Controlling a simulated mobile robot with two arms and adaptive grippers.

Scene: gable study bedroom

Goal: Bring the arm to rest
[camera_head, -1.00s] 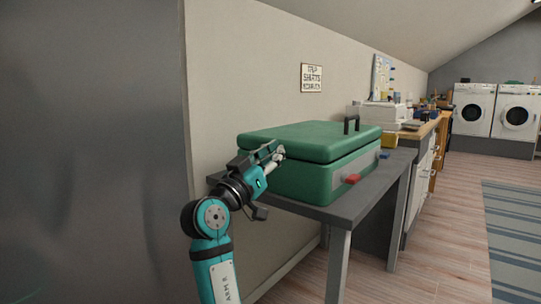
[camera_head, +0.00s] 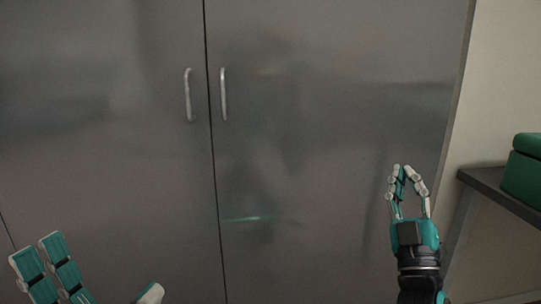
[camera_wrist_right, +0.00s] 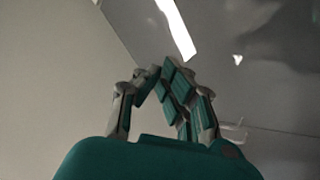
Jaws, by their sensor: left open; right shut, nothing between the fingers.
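My right gripper (camera_head: 405,178) is raised at the right of the head view, fingers pointing up, in front of the metal cabinet's right door. Its fingertips are closed together with nothing between them. My left gripper (camera_head: 105,275) shows at the lower left of the head view. Its fingers are spread wide and empty, and its lower part is cut off by the frame edge.
A grey metal cabinet (camera_head: 320,140) with two closed doors fills most of the head view. Its handles (camera_head: 188,95) sit side by side near the middle. At the right, a green case (camera_head: 523,178) stands on a grey table (camera_head: 489,182), near the right gripper.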

